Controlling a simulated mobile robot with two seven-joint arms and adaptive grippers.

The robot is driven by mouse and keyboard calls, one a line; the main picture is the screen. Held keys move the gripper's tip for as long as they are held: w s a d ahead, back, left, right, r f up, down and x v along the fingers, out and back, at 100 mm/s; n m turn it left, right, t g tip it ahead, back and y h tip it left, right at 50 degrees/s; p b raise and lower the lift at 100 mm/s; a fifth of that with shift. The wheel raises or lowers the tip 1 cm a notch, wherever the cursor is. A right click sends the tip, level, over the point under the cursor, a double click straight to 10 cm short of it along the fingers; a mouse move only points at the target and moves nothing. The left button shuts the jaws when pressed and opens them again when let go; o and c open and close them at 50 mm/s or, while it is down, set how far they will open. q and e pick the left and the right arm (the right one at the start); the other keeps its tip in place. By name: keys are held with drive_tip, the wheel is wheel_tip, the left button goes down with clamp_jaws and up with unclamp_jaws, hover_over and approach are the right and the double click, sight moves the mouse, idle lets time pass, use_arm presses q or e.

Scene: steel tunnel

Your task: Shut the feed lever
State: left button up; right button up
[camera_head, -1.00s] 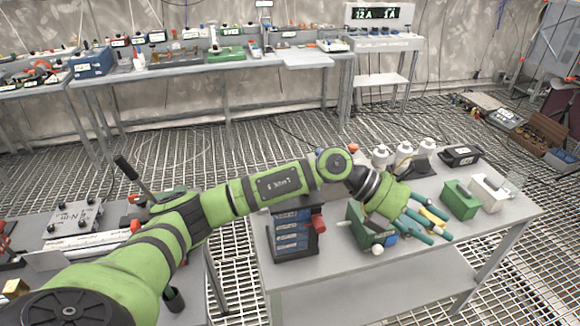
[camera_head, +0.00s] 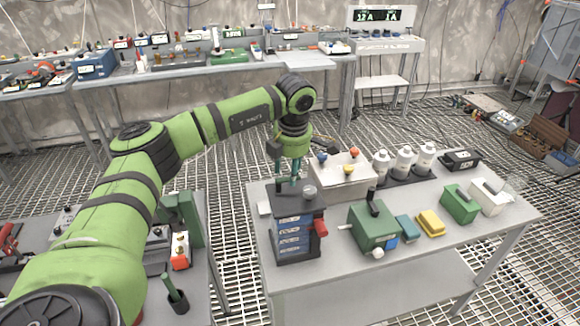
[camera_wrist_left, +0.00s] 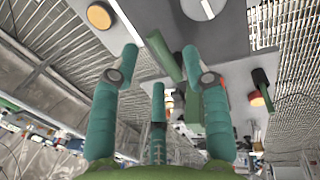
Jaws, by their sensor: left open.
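My left gripper (camera_head: 288,184) hangs fingers-down over the top of a dark unit with blue labelled fronts (camera_head: 297,222) and a red knob on its right side. The fingers look open. Whether they touch the unit is unclear. In the left wrist view the spread teal fingers (camera_wrist_left: 163,75) frame a green bar (camera_wrist_left: 163,56); I cannot tell whether it is a lever. A green box (camera_head: 374,228) to the right carries an upright black-tipped lever (camera_head: 373,203). I cannot tell which part is the feed lever. My right gripper is out of view.
A pale box with coloured knobs (camera_head: 342,176) and several white bottles (camera_head: 404,161) stand behind. A teal block (camera_head: 408,228), yellow block (camera_head: 431,223) and green block (camera_head: 460,203) sit to the right. The table's front right (camera_head: 430,254) is clear.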

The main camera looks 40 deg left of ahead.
use_arm(q)
drive_tip(key=shift+f, duration=0.6)
clamp_jaws()
